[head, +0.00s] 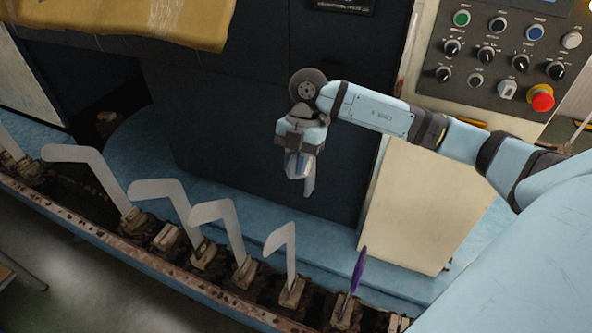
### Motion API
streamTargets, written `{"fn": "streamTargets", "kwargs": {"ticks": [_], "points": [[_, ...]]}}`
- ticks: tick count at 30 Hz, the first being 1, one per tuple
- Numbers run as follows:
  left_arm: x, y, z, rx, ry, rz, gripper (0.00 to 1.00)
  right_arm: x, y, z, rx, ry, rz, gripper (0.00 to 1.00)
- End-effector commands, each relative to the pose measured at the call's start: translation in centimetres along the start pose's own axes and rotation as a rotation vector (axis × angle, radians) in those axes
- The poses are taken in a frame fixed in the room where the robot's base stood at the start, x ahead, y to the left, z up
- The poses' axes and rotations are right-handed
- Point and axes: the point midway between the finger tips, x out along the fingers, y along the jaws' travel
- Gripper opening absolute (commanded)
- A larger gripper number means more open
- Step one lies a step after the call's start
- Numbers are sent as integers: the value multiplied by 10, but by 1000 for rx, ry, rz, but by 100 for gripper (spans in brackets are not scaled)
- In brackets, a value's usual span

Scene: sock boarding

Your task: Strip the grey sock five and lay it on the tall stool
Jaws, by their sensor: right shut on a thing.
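My right gripper (298,168) hangs fingers down in front of the dark machine front, above the row of boards. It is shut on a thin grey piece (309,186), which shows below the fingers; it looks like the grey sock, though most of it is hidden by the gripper. Several pale grey foot-shaped boards (222,215) stand upright along the rail; I cannot tell whether any wears a grey sock. A purple sock (358,272) stands nearly edge-on on a board farther right. My left gripper is not in view. I cannot make out the tall stool for certain.
The rail (130,262) with its brown holders crosses the lower part. A control panel (505,50) with a red stop button (541,97) is upper right. A cream box (422,205) stands right of the gripper. A yellow cloth (150,20) hangs upper left.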

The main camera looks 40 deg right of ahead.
Motion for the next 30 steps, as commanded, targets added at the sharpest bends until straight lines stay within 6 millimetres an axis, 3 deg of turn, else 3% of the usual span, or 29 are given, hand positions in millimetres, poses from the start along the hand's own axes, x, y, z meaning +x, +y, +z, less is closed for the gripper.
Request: {"fn": "streamTargets", "kwargs": {"ticks": [30], "points": [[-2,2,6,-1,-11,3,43,-75,0,-45,-1,-1,2,3]]}}
